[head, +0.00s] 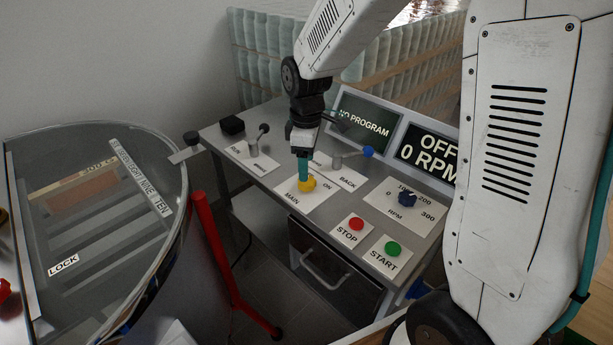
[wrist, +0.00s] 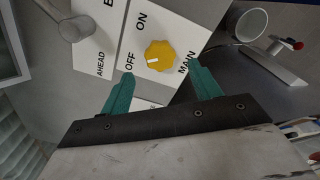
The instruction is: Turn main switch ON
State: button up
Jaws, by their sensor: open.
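The main switch is a yellow lobed knob (head: 307,184) on a white plate marked MAIN, OFF and ON. In the wrist view the yellow knob (wrist: 160,56) lies just beyond and between my fingertips, with the OFF and ON labels to its left. My gripper (head: 304,178) points down at the knob in the head view. In the wrist view my gripper (wrist: 161,72) has its two teal fingers spread apart, with nothing between them. Whether the fingers touch the knob cannot be told. The arm partly covers the plate in the head view.
A lever with a blue ball (head: 367,152) stands behind the knob. The red STOP button (head: 356,224) and green START button (head: 393,249) are to the right, with the RPM dial (head: 407,199). Screens read NO PROGRAM (head: 364,124) and OFF 0 RPM (head: 428,150). A glass-topped tank (head: 95,215) stands left.

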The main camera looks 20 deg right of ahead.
notch_tip(320, 180, down, 5)
jog(key=shift+f, duration=0.15)
jog(key=c, duration=1)
jog(key=shift+m, duration=0.4)
jog(key=m, duration=1.3)
jog(key=shift+w, duration=0.1)
